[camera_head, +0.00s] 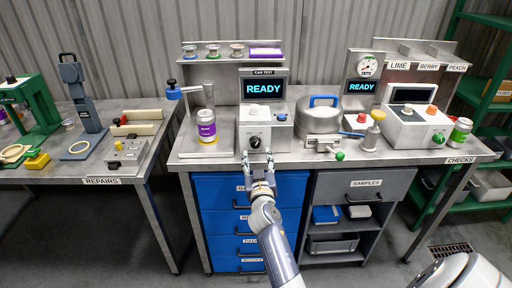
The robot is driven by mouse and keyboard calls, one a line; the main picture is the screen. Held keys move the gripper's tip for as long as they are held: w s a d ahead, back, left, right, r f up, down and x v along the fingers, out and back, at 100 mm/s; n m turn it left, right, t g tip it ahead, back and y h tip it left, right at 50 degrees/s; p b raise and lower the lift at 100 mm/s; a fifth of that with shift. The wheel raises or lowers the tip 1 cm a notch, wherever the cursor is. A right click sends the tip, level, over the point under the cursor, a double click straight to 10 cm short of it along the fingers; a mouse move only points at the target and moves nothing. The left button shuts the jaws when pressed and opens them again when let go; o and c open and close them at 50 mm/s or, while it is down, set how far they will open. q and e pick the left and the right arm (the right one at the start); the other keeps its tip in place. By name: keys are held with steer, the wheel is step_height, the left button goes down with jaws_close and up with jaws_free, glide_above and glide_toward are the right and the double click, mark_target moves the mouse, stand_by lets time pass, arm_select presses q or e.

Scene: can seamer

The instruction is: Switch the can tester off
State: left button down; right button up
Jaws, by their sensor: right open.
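The can tester (246,125) is a pale box on the middle bench, under a screen (263,89) reading READY beneath a CAN TEST label. A dark round knob (255,142) sits low on its front face, and a small light blue part (281,117) is on its top. My right gripper (258,158) is open just in front of the bench edge, its fingers pointing up toward the knob. Whether a fingertip touches the knob or the box is too small to tell. My left gripper is not in view.
A can with a purple label (207,127) stands left of the tester. A metal chamber with a blue handle (319,117) stands close on the right, with a green-knobbed lever (339,156) before it. Blue drawers (225,190) are below. The bench's front left is clear.

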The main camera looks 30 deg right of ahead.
mark_target(256, 146)
steer(key=x, duration=0.6)
steer(key=shift+w+d, duration=0.2)
steer(key=shift+w, duration=0.15)
steer(key=c, duration=1.1)
